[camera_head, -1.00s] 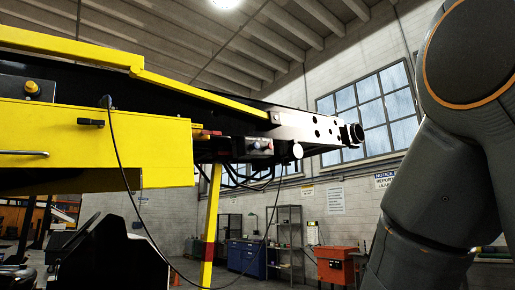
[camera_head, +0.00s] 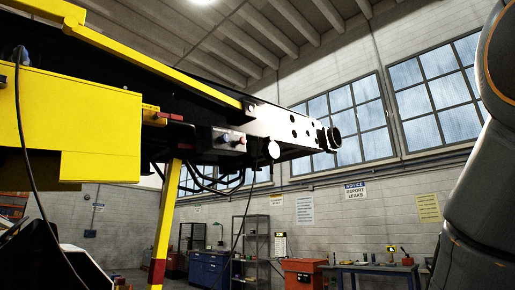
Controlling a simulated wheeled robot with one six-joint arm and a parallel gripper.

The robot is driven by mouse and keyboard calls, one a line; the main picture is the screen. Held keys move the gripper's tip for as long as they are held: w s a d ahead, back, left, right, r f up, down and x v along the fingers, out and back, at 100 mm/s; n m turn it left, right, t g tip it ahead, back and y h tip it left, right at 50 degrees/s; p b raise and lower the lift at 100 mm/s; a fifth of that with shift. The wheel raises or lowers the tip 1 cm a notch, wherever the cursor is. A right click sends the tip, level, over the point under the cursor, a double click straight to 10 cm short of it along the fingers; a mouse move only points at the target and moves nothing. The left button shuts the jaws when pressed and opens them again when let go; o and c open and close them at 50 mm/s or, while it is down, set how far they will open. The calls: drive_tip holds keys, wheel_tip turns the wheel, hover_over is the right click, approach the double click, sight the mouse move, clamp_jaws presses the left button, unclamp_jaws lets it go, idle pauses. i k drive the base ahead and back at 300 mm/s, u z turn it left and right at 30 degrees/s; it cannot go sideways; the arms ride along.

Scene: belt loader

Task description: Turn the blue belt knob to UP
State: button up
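The belt loader's small dark control box (camera_head: 215,146) hangs under the boom, near the middle of the head view. A small bluish knob (camera_head: 225,138) shows on its face, with a reddish one (camera_head: 241,140) to its right. They are too small to read any UP label or the knob's setting. My gripper is out of view. Only part of my arm shows at the right edge, well apart from the control box.
A yellow post (camera_head: 166,215) stands below, and a black cable (camera_head: 22,150) hangs at left. Blue cabinets (camera_head: 209,270), an orange cabinet (camera_head: 303,273) and a workbench (camera_head: 375,268) line the back wall.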

sight(225, 137)
drive_tip(key=z, duration=0.1)
drive_tip(key=i, duration=0.8)
drive_tip(key=u, duration=0.55)
drive_tip(key=i, duration=0.9)
drive_tip(key=u, duration=0.55)
